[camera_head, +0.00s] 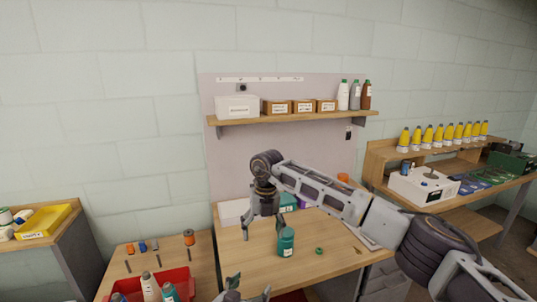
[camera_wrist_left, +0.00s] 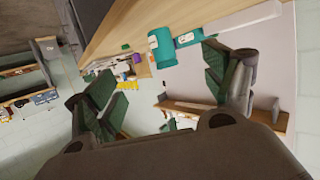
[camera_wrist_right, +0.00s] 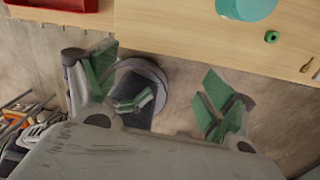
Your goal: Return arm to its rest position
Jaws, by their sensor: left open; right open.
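My right arm reaches in from the right across the table in the head view. Its gripper (camera_head: 263,228) points down, open and empty, just left of a teal bottle (camera_head: 286,243). The right wrist view shows this gripper (camera_wrist_right: 160,82) with its fingers spread and nothing between them. My left gripper (camera_head: 250,289) is at the bottom edge of the head view, partly cut off, near the table's front. In the left wrist view this gripper (camera_wrist_left: 152,82) is open and empty, with the teal bottle (camera_wrist_left: 162,46) visible beyond it.
A small green ring (camera_head: 319,251) lies on the wooden table (camera_head: 345,262) right of the bottle. A red tray (camera_head: 180,279) with bottles is at front left. A shelf (camera_head: 290,117) with boxes hangs behind. A side bench (camera_head: 475,192) stands at right.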

